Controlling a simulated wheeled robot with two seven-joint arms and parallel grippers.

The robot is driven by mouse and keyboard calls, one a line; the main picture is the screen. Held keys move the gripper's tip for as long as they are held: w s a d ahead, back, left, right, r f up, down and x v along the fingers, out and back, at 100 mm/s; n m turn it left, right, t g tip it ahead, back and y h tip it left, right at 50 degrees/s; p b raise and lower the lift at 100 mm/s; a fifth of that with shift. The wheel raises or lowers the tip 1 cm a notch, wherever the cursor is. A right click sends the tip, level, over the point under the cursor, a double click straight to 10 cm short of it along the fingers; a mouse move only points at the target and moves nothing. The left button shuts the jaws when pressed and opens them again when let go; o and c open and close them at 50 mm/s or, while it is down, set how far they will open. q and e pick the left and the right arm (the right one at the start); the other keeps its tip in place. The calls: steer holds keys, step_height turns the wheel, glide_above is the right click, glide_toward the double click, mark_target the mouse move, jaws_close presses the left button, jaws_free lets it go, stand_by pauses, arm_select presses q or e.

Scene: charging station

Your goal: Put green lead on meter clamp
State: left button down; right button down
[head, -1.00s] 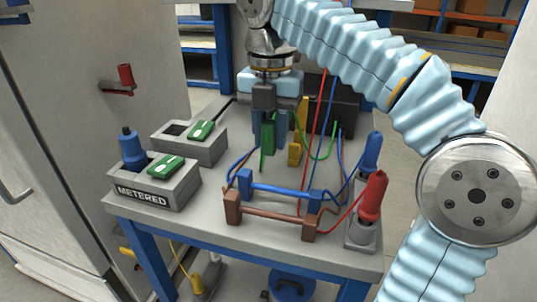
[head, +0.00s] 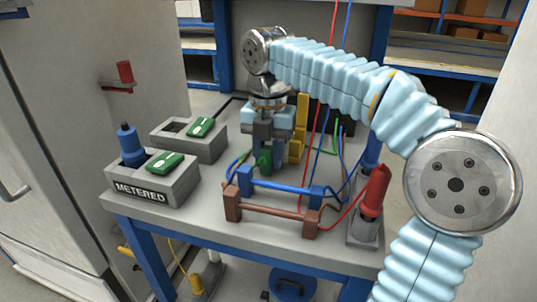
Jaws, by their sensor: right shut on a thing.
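My right gripper (head: 268,138) comes down from above over the middle of the table, with its fingers pointing down. It is shut on the green lead (head: 265,160), whose green end shows low between the fingers, just behind the blue bar. The fingers hide most of the lead. I cannot single out the meter clamp for certain; a grey box marked METERED (head: 142,192) stands at the table's left front. My left gripper is not in view.
A blue bar (head: 280,188) and a brown bar (head: 270,209) stand at the front of the table (head: 185,222). Yellow blocks (head: 297,150) stand close right of the gripper. A red plug (head: 374,192) stands at right, a second grey box (head: 180,143) at left. Thin wires hang around the gripper.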

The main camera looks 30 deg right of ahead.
steer(key=c, duration=0.8)
jaws_free()
steer(key=shift+f, duration=0.1)
steer(key=shift+c, duration=0.2)
step_height(320, 180, up, 12)
steer(key=p, duration=0.4)
steer(key=shift+s+a+r, duration=0.1)
steer(key=shift+a+r, duration=0.1)
steer(key=shift+a, duration=0.05)
steer(key=s+a+r+t+h, duration=0.1)
steer(key=s+a+t+h, duration=0.2)
steer(key=a, duration=0.1)
steer(key=x, duration=0.2)
steer(key=b+x, duration=0.1)
steer(key=x, duration=0.2)
steer(key=b+x, duration=0.1)
steer(key=x, duration=0.2)
steer(key=shift+s+d, duration=0.2)
steer(key=shift+s, duration=0.05)
steer(key=shift+h, duration=0.3)
steer(key=shift+b+x, duration=0.4)
steer(key=shift+x, duration=2.35)
